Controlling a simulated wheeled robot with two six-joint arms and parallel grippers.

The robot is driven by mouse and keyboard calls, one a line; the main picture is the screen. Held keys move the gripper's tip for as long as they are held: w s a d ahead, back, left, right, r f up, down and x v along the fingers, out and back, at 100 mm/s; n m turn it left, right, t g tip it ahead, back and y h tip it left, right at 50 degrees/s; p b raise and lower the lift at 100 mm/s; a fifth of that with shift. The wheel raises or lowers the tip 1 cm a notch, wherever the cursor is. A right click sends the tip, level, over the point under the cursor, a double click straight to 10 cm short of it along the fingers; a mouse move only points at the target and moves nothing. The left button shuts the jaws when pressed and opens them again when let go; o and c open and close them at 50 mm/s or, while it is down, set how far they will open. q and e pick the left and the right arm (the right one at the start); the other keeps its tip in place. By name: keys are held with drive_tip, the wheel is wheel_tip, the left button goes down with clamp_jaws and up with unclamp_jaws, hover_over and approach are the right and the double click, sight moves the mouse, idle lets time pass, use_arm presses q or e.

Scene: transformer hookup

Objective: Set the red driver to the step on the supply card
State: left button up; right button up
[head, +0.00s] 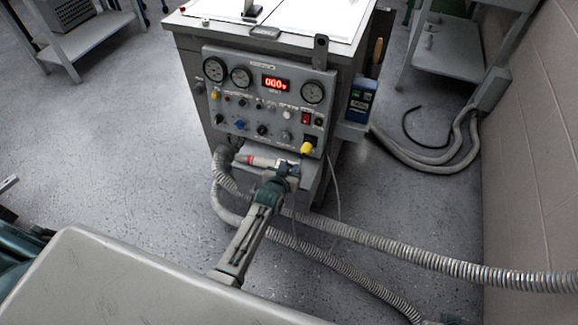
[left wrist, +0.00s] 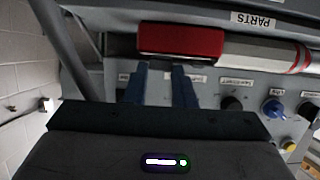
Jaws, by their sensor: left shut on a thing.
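The red driver (head: 262,160) is a white cylinder with red bands, lying crosswise at the front of the grey control panel, just above its lower ledge. My left gripper (head: 291,168) is shut on its right end. In the left wrist view, the driver's thick red section (left wrist: 181,40) crosses the tips of my blue fingers (left wrist: 160,75), and its white body with red rings (left wrist: 268,52) runs to the right. The setting on the driver is too small to read. I cannot tell which paper is the supply card. My right gripper is not in view.
The panel (head: 226,115) carries gauges, knobs, a lit red display (head: 276,84) and a yellow plug (head: 306,148). White sheets (head: 310,15) lie on the bench top. Ribbed hoses (head: 400,250) cross the floor at right, near the wall. A tray labelled PARTS (left wrist: 290,28) is close to the driver.

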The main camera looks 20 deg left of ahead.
use_arm(q)
drive_tip(key=o, duration=0.7)
drive_tip(key=shift+d, duration=0.1)
